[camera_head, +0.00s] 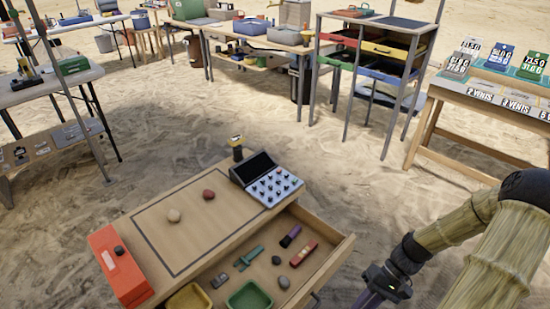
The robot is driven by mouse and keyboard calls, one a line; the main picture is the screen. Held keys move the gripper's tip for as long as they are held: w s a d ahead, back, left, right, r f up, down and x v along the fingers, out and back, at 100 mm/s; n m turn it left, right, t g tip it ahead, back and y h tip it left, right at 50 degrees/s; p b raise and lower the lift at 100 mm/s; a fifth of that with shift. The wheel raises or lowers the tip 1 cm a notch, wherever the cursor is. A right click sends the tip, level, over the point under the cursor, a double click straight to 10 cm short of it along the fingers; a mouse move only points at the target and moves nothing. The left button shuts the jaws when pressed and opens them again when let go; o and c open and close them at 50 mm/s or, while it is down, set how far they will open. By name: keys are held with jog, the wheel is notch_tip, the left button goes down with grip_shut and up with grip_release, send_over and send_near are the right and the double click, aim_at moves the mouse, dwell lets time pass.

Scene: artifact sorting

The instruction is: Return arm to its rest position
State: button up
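My arm (456,222) enters at the right side of the head view, wrapped in a tan woven cover with dark joints. It bends down to a dark purple wrist part (378,284) near the bottom edge. My gripper's fingers are cut off below the frame, so I cannot see whether they hold anything. The wrist is to the right of the open drawer (335,253) of a wooden table (150,232), apart from it in the picture.
On the table are a red box (120,266), a pale stone (174,215), a red stone (208,194) and a keypad device (268,180). The drawer holds small tools, stones, a yellow tray (188,299) and a green tray (249,298). Open sand (395,180) separates it from surrounding tables.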

jog(key=w+a+r+t+h, duration=0.1)
jog(key=a+r+t+h, duration=0.3)
jog(key=r, duration=0.5)
jog(key=w+a+r+t+h, duration=0.2)
jog(key=a+r+t+h, duration=0.2)
jog(key=r, duration=0.5)
notch_tip(320, 180, up, 28)
jog(key=p, duration=2.8)
jog(key=shift+s+n, duration=0.15)
jog(key=shift+n, duration=0.25)
jog(key=shift+d+f, duration=0.1)
jog(key=shift+f, duration=0.05)
jog(key=shift+d, duration=0.1)
